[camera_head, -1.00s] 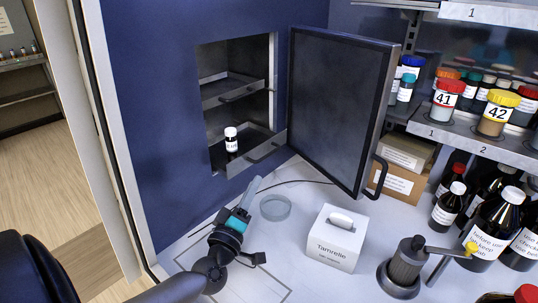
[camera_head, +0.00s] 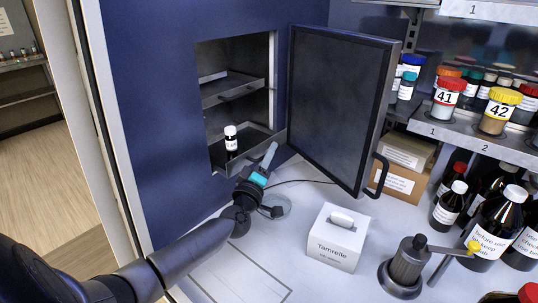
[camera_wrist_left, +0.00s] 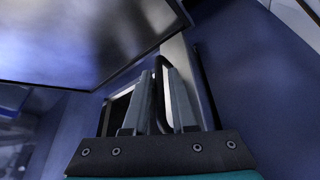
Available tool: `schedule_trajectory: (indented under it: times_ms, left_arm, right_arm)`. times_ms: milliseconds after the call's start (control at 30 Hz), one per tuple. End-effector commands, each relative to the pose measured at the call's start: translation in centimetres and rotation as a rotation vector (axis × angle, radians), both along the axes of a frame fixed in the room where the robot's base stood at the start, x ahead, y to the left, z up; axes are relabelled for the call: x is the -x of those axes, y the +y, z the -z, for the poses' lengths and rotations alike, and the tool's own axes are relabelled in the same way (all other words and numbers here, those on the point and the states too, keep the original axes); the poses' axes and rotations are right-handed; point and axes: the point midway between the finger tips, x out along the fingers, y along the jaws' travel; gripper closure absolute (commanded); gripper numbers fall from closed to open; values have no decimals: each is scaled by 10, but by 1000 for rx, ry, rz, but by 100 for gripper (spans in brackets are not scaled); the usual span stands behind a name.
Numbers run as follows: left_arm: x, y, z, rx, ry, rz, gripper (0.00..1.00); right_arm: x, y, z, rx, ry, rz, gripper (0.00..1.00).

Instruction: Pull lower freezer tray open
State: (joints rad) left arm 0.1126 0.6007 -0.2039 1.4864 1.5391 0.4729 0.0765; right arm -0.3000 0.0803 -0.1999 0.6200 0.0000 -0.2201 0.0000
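The lower freezer tray (camera_head: 222,159) is a grey metal tray low in the open freezer compartment. A small white-capped bottle (camera_head: 231,138) stands in it. My left gripper (camera_head: 270,154) is at the tray's front, its fingers pointing up toward the front panel and covering part of it. In the left wrist view, the left gripper (camera_wrist_left: 158,96) has its two fingers apart. A thin dark curved handle (camera_wrist_left: 158,66) shows between them, with no clear sign of a firm grip. My right gripper is not in view.
The freezer door (camera_head: 335,110) stands open to the right of the compartment. An upper tray (camera_head: 232,88) sits above. A white Tamrelle box (camera_head: 336,238) and a black-handled device (camera_head: 406,265) stand on the worktop.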

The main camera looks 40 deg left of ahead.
Motion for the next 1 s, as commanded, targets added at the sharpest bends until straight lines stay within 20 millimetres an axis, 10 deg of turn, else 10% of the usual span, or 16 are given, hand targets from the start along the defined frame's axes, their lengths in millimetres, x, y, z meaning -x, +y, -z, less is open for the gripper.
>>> schedule_trajectory:
  times_ms: [267, 500, 1000]
  left_arm:
    - [-1, 0, 0, 0, 0, 0, 75]
    - [-1, 0, 0, 0, 0, 0, 100]
    - [-1, 0, 0, 1, -1, -1, 100]
  right_arm:
    - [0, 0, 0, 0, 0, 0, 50]
    - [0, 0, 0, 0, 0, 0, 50]
    - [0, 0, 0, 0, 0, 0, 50]
